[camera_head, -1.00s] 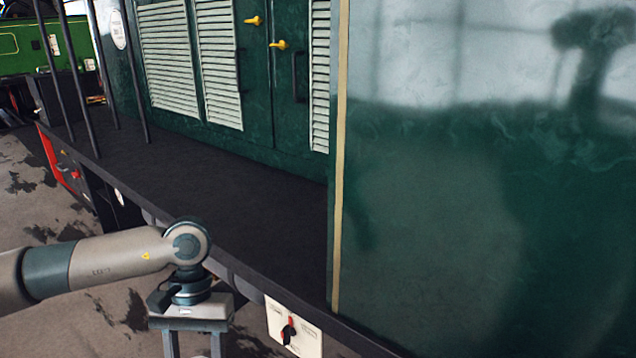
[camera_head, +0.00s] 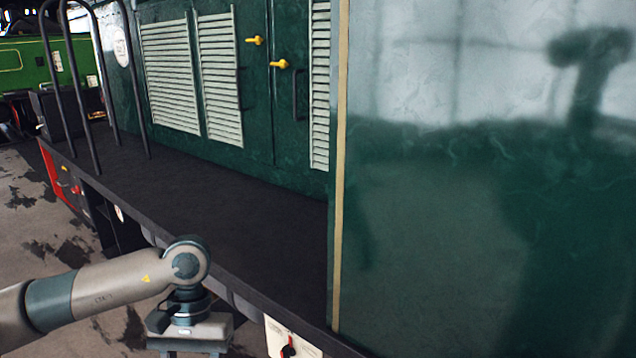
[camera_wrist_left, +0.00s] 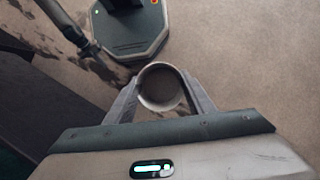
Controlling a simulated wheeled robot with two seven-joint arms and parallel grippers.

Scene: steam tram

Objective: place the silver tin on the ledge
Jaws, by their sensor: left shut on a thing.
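The silver tin (camera_wrist_left: 160,90) shows in the left wrist view as a round, hollow cylinder seen from above, upright or nearly so. My left gripper (camera_wrist_left: 161,98) is shut on it, one finger at each side. The ledge (camera_head: 215,195) is the flat dark deck along the green tram body in the head view. My left gripper's body (camera_head: 190,335) is at the bottom of the head view, at the near side of the ledge's edge. Its fingers and the tin are cut off below that frame. My right gripper is not in view.
The ledge top is bare in front of the louvred doors (camera_head: 220,75). Dark handrails (camera_head: 80,90) stand at its far left end. A tall green panel (camera_head: 450,230) closes the right side. A white switch plate (camera_head: 285,340) is below the ledge's edge.

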